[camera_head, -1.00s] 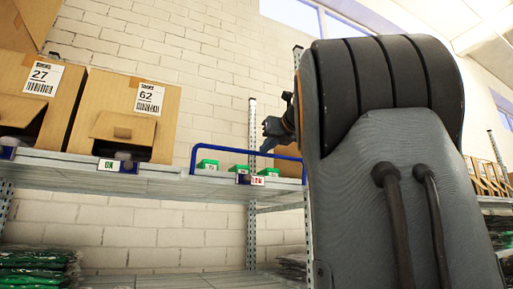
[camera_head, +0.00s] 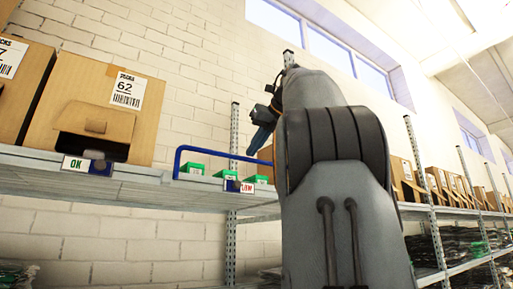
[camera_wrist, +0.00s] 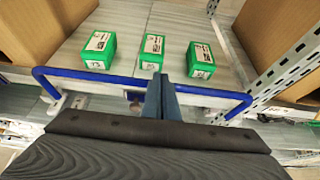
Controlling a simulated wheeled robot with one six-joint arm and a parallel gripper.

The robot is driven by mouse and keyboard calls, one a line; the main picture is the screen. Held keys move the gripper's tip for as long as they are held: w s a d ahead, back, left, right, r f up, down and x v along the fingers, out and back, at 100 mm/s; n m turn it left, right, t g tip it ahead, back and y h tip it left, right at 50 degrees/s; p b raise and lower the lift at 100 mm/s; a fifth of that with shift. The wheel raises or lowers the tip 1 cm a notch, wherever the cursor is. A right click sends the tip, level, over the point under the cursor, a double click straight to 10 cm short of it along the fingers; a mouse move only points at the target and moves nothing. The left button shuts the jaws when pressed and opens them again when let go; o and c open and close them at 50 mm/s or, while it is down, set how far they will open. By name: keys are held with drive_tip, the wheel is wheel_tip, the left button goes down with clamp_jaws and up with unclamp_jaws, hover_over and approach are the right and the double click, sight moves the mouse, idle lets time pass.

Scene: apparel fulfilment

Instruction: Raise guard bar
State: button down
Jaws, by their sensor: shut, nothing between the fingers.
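The blue guard bar (camera_head: 208,148) runs along the front of the upper shelf, with its left end bent down to the shelf edge. It also shows in the wrist view (camera_wrist: 100,79), spanning the shelf front below the green boxes. My gripper (camera_head: 252,150) is shut and empty beside the right part of the bar. In the wrist view its blue fingers (camera_wrist: 161,84) are together and overlap the middle of the bar. I cannot tell whether they touch it. Three green boxes (camera_wrist: 151,52) stand on the shelf behind the bar. A LOW tag (camera_head: 247,187) sits on the shelf edge.
A cardboard box marked 62 (camera_head: 104,105) stands left of the bar, above an OK tag (camera_head: 76,163). A perforated upright post (camera_wrist: 288,62) and another carton (camera_wrist: 277,25) stand right of the bay. More cartons (camera_head: 432,188) fill shelves farther right.

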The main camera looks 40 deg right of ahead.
drive_tip(key=v, duration=0.6)
drive_tip(key=shift+s+a+r, duration=0.2)
drive_tip(key=shift+a+r, duration=0.1)
idle(0.4)
